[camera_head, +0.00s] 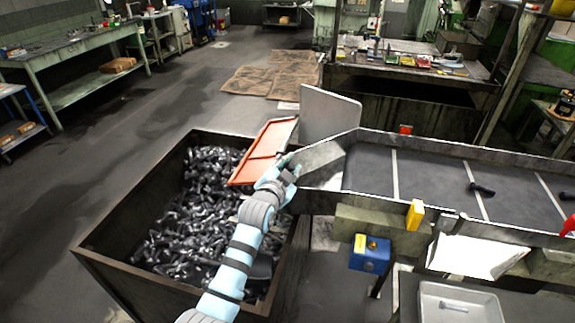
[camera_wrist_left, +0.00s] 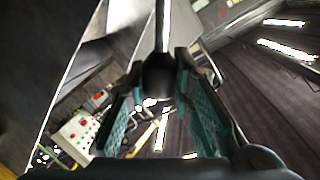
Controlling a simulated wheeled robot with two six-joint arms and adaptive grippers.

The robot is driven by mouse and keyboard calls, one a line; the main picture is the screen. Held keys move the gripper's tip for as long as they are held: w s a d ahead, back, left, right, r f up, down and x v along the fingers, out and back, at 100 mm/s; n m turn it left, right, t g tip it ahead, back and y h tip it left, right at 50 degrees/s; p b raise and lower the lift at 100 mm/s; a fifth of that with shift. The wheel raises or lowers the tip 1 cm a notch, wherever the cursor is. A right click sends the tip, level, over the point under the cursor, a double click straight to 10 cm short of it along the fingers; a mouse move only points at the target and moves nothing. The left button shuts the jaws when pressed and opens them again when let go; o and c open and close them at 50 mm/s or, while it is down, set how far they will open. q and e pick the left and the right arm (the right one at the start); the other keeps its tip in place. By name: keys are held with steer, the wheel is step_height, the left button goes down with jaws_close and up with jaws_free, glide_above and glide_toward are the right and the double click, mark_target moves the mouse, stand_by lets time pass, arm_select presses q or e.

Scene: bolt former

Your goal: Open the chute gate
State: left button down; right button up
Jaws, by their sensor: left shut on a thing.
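The orange chute plate (camera_head: 264,152) lies at the left end of the conveyor, over the bin's right edge. A grey metal plate (camera_head: 328,114) stands upright behind it, and a lighter plate (camera_head: 318,163) sits at the belt's end. My left gripper (camera_head: 287,170) is between the orange plate and the belt's end. In the left wrist view my left gripper (camera_wrist_left: 160,98) has its fingers shut around a dark knob (camera_wrist_left: 159,75) on a thin bar. The knob seems to be the gate's handle; the head view hides the hold. My right gripper is not in view.
A large open bin (camera_head: 92,253) full of dark bolts stands below my left arm. The conveyor belt (camera_head: 430,178) runs right, with a dark bolt (camera_head: 482,189) on it. A blue box (camera_head: 370,254) and a white tray (camera_head: 458,303) are in front.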

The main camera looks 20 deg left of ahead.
arm_select(q)
steer(key=shift+s+f, duration=0.1)
steer(key=shift+f, duration=0.2)
steer(key=c, duration=1.7)
jaws_free()
steer(key=shift+o, duration=1.4)
steer(key=shift+d, duration=0.15)
steer(key=shift+r, duration=0.1)
steer(key=s, duration=0.4)
steer(key=s+r, duration=0.1)
steer(key=s, duration=0.3)
steer(key=s+r, duration=0.1)
steer(key=s, duration=0.2)
steer(key=shift+s+r, duration=0.2)
steer(key=shift+s, duration=0.2)
steer(key=shift+w, duration=0.1)
